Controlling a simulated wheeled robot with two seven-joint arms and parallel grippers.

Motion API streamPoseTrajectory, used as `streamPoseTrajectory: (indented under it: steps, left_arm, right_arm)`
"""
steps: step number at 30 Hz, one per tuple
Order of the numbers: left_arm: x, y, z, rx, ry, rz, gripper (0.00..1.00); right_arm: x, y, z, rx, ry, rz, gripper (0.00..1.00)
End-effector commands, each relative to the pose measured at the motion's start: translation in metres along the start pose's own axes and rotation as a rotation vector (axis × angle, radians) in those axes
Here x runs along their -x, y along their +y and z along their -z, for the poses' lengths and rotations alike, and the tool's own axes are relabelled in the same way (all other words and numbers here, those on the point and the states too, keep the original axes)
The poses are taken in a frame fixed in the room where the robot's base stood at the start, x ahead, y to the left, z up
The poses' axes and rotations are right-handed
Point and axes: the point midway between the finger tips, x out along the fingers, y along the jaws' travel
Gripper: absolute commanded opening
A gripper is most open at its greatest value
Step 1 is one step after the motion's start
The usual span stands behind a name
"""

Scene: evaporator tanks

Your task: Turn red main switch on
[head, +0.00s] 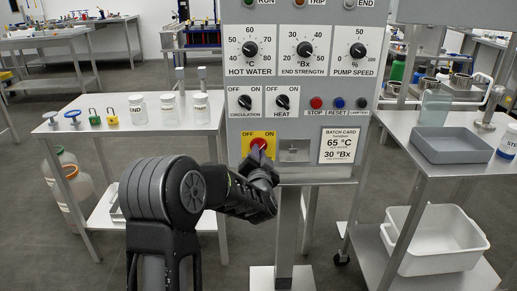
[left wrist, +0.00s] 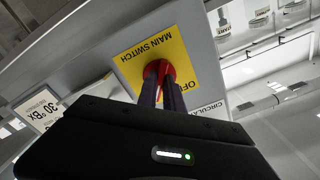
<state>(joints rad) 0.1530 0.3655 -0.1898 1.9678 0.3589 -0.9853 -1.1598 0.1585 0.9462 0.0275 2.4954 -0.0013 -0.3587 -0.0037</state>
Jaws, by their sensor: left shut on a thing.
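The red main switch (head: 259,143) sits on a yellow plate (head: 243,148) low on the left of the grey control panel. My left gripper (head: 258,157) reaches it from below and is shut on its knob. In the left wrist view, the two dark fingers (left wrist: 169,92) clasp the red knob (left wrist: 157,68) from both sides, in front of the yellow plate (left wrist: 175,50) marked MAIN SWITCH. The fingers and the gripper body hide much of the knob and part of the plate, so I cannot tell its exact setting. My right gripper is not in view.
Above the switch are the circulation knob (head: 245,102) and heat knob (head: 282,102). The batch card (head: 339,146) is to the right. A side table (head: 118,125) with bottles stands left; a cart with a grey tray (head: 455,145) stands right.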

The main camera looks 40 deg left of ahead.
Motion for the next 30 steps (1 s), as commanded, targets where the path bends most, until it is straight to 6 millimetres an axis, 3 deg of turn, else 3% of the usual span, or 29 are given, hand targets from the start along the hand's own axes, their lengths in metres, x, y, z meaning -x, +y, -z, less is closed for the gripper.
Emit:
streamPoseTrajectory:
  steps: [9, 22, 23, 30]
  left_arm:
    - [0.0, -0.0002, 0.0003, -0.113, 0.0, -0.001, 0.0]
    - [-0.0001, 0.0, -0.0004, -0.124, 0.0, 0.0, 0.0]
    - [-0.0001, 0.0, -0.0003, -0.124, 0.0, 0.0, 0.12]
    - [-0.0001, -0.0001, -0.0002, -0.122, 0.0, 0.0, 0.32]
  right_arm:
    - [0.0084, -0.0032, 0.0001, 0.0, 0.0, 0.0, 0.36]
    - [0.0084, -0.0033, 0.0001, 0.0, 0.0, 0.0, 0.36]
    - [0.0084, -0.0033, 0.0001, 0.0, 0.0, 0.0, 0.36]
    - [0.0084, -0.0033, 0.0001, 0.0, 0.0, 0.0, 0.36]
